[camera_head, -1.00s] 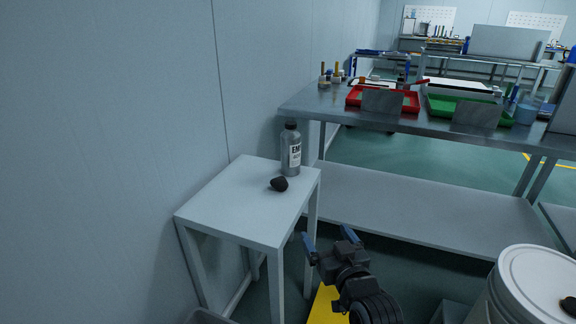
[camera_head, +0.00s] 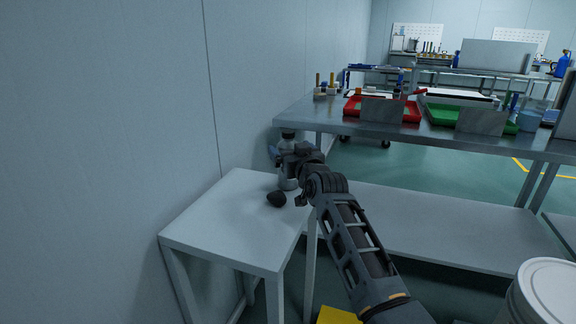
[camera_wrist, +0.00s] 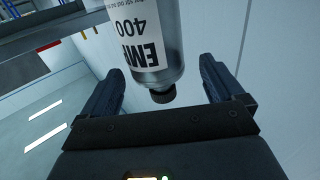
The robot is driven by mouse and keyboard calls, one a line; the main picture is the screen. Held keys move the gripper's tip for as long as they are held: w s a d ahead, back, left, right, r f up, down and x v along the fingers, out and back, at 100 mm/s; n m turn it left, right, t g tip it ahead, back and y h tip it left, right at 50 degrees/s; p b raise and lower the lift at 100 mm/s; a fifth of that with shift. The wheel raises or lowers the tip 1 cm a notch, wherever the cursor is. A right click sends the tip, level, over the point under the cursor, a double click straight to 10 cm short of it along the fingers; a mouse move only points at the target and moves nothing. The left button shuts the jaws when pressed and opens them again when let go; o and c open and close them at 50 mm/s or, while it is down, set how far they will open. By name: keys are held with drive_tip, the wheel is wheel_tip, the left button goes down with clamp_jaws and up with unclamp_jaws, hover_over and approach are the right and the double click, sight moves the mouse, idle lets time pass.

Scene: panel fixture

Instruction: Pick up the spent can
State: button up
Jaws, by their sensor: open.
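The spent can (camera_head: 288,184) is a grey metal cylinder with a black cap and a white label, standing upright on the small white table (camera_head: 215,225). My gripper (camera_head: 283,153) is open at the can's upper part and hides much of it in the head view. In the wrist view the can (camera_wrist: 150,45) shows inverted, with "EM" and "400" readable on its label. It lies between the two spread fingers, with visible gaps on both sides near the cap.
The wall stands close on the left. A steel bench (camera_head: 330,112) with a red tray (camera_head: 352,113) and a green tray (camera_head: 437,117) is behind. A white bucket (camera_head: 548,290) stands at lower right.

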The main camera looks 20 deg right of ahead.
drive_tip(key=shift+w+b, duration=0.75)
drive_tip(key=shift+w, duration=1.7)
drive_tip(key=shift+c, duration=0.3)
drive_tip(key=c, duration=1.3)
drive_tip(key=shift+r, duration=0.1)
